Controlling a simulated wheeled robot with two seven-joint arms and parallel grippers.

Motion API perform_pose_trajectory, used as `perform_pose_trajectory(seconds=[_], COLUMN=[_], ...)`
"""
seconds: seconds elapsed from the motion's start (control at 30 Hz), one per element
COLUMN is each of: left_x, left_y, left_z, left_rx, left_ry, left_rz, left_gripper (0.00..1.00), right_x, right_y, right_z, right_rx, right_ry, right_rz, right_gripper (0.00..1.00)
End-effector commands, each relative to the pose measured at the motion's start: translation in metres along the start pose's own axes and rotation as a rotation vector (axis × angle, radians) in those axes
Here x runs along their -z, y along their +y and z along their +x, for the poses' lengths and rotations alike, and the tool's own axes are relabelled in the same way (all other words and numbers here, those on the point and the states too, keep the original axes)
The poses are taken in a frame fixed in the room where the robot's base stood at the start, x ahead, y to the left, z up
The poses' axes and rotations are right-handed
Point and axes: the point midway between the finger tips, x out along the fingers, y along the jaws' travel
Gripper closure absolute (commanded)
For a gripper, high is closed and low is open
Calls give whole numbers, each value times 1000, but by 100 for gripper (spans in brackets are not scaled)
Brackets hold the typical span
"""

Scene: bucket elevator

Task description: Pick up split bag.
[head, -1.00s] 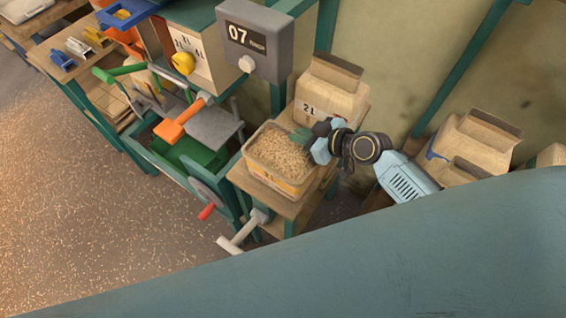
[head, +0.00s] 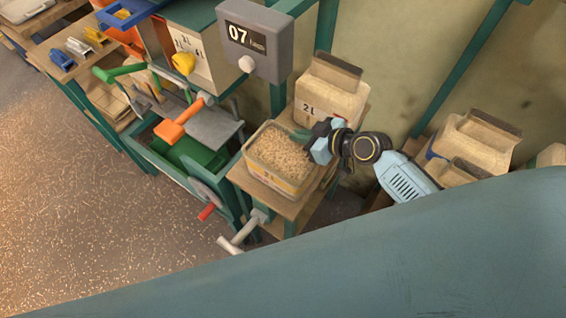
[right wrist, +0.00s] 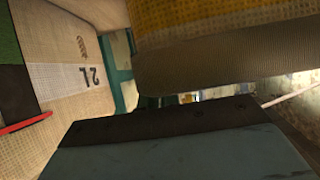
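A tan paper bag marked "2 L" (head: 325,95) stands upright at the back of a wooden stand. Its printed side also shows at left in the right wrist view (right wrist: 75,75). Which bag is split I cannot tell. My right gripper (head: 318,140) is at the bag's lower front, beside the grain-filled bin (head: 280,155). The fingertips are partly hidden, and I cannot tell whether they are open or touch the bag. A large yellow-banded surface (right wrist: 220,45) fills the top of the wrist view. My left gripper is not in view.
More tan bags (head: 470,145) stand at right. A grey box reading "07" (head: 255,40) hangs above the stand. An orange-handled lever (head: 183,118) and a white crank handle (head: 240,232) stick out at left. The lower-left floor is clear.

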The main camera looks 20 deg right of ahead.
Motion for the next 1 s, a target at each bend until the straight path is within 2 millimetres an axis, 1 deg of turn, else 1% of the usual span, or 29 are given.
perform_pose_trajectory(seconds=[0.4, 0.43, 0.67, 0.77, 0.83, 1.0], left_x=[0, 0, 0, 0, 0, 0], left_y=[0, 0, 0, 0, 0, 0], left_z=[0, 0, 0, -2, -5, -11], left_rx=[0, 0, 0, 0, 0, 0], left_ry=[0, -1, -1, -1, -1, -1], left_rz=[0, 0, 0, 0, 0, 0], left_gripper=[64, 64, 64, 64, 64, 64], right_x=[0, 5, 6, 12, 20, 46], right_y=[1, 2, 2, 2, 2, 2], right_z=[0, 0, -1, -4, -8, -23], right_rx=[-1, -4, -4, -4, -4, -4], right_ry=[0, 12, 12, 13, 14, 16], right_rz=[-1, 2, 0, -3, -2, -4], right_gripper=[100, 100, 100, 100, 100, 100])
